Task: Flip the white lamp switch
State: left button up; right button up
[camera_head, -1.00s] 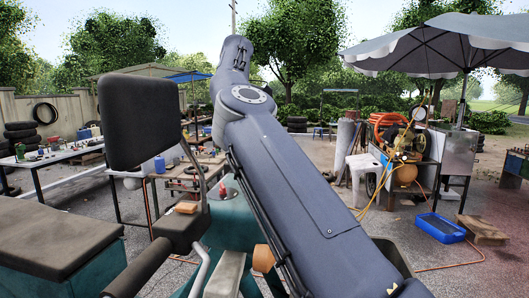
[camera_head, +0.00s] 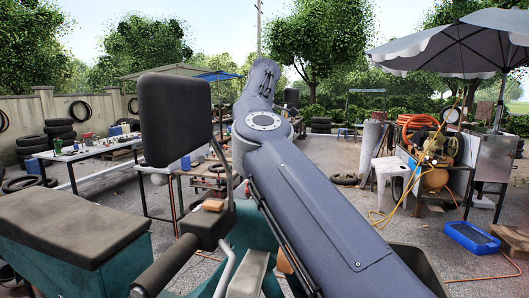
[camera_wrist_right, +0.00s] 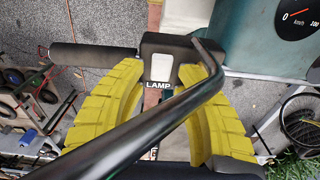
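In the right wrist view the white lamp switch (camera_wrist_right: 160,67) is set in a black housing above the label LAMP, at the inner end of a black handlebar grip (camera_wrist_right: 93,56). My right gripper (camera_wrist_right: 164,76) has its two yellow fingers spread apart, one on each side of the switch and label. Nothing is held between them. I cannot tell whether the fingertips touch the housing. In the head view, my right arm reaches forward from the lower right, and its gripper is hidden. My left gripper is in neither current view.
A dark bar (camera_wrist_right: 130,120) crosses diagonally in front of the right gripper. A speedometer (camera_wrist_right: 296,14) sits at the upper right. In the head view a tall black mirror (camera_head: 175,120) stands above the handlebar grip (camera_head: 165,268), with a dark seat (camera_head: 70,220) at left.

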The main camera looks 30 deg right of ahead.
grip_shut()
jog(key=shift+t+y, duration=0.5)
jog(key=shift+d, duration=0.1)
grip_release()
jog(key=shift+s, duration=0.1)
jog(key=shift+r, duration=0.2)
jog(key=shift+s+d+r, duration=0.1)
jog(key=shift+r, duration=1.1)
jog(key=shift+s+d+r, duration=0.1)
jog(key=shift+s+r, duration=0.05)
jog(key=shift+r, duration=1)
jog(key=shift+s+d+r, duration=0.1)
jog(key=shift+r, duration=1.1)
